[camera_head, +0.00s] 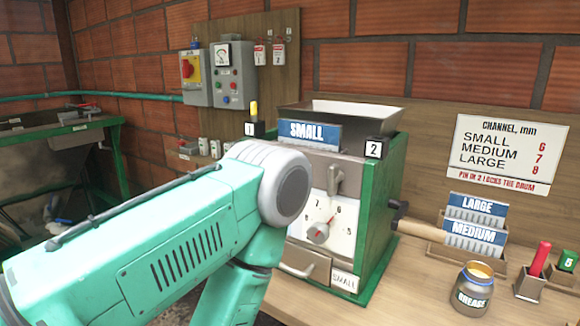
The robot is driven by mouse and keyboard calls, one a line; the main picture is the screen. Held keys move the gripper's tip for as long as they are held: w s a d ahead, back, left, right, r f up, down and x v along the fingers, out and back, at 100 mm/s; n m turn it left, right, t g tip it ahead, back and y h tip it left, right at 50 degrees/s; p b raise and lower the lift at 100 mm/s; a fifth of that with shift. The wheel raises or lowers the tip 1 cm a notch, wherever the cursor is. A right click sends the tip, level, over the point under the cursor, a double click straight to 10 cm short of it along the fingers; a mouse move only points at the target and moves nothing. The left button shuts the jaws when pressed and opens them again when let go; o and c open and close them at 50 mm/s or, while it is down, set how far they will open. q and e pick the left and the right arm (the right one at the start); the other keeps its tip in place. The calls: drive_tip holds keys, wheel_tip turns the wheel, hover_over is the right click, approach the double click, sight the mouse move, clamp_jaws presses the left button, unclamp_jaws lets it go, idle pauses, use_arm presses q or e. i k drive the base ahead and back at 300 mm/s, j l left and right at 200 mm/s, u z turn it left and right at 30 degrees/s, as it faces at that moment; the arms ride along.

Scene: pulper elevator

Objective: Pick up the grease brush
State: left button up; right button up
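I cannot make out a grease brush for certain. An open jar labelled GREASE (472,296) stands on the wooden bench at the lower right, with yellowish grease inside. A wooden handle (423,229) with a dark end lies between the green machine's right side and the plate rack; I cannot tell what it belongs to. A red-handled item (540,259) stands upright in a small wooden holder (528,286) right of the jar. My teal arm crosses the lower left and hides part of the machine. Neither of my grippers is in view.
The green pulper (384,215) with its hopper and SMALL plate fills the middle. LARGE (477,205) and MEDIUM (473,234) plates stand in a rack behind the jar. Bench left of the jar is clear.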

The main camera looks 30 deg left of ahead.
sight(544, 248)
drive_tip(key=l+u, duration=0.9)
drive_tip(key=u, duration=0.15)
